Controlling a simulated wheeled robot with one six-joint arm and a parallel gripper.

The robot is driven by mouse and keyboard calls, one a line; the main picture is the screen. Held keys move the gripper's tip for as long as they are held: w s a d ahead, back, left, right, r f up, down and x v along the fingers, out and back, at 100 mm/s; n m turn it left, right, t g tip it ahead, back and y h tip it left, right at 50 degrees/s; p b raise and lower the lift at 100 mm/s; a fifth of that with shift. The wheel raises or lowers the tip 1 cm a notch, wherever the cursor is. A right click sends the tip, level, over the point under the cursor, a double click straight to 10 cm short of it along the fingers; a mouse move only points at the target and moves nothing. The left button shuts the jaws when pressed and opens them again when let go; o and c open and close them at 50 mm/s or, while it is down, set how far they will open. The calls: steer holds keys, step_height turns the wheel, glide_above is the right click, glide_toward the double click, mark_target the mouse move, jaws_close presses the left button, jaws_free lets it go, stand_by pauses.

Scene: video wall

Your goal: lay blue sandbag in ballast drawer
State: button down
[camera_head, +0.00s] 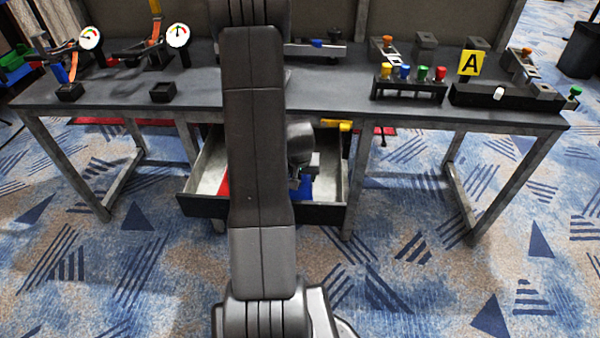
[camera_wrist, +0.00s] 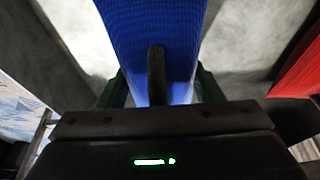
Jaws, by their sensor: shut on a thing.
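The blue sandbag (camera_wrist: 150,35) fills the upper middle of the wrist view, between the two fingers of my gripper (camera_wrist: 155,88). My gripper is shut on it. In the head view a small part of the blue sandbag (camera_head: 304,188) shows below my gripper (camera_head: 297,182), inside the outline of the open ballast drawer (camera_head: 325,212). The drawer is pulled out under the table and has a pale floor. My arm hides the middle of the drawer. I cannot tell whether the sandbag touches the drawer floor.
A red thing (camera_wrist: 300,70) lies in the drawer at the right of the wrist view; it also shows left of my arm (camera_head: 223,185). The dark table (camera_head: 330,95) stands above the drawer. It bears a rack of coloured knobs (camera_head: 408,85) and a yellow "A" sign (camera_head: 470,64).

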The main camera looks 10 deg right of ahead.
steer(key=shift+w+f, duration=0.1)
steer(key=shift+f, duration=0.05)
steer(key=shift+c, duration=2)
jaws_free()
steer(key=shift+r, duration=0.5)
steer(key=p+v, duration=0.1)
steer(key=v, duration=0.4)
steer(key=p+v, duration=0.1)
steer(key=v, duration=0.5)
steer(key=shift+s+r+p, duration=0.2)
steer(key=shift+s+p, duration=0.1)
steer(key=shift+p, duration=0.1)
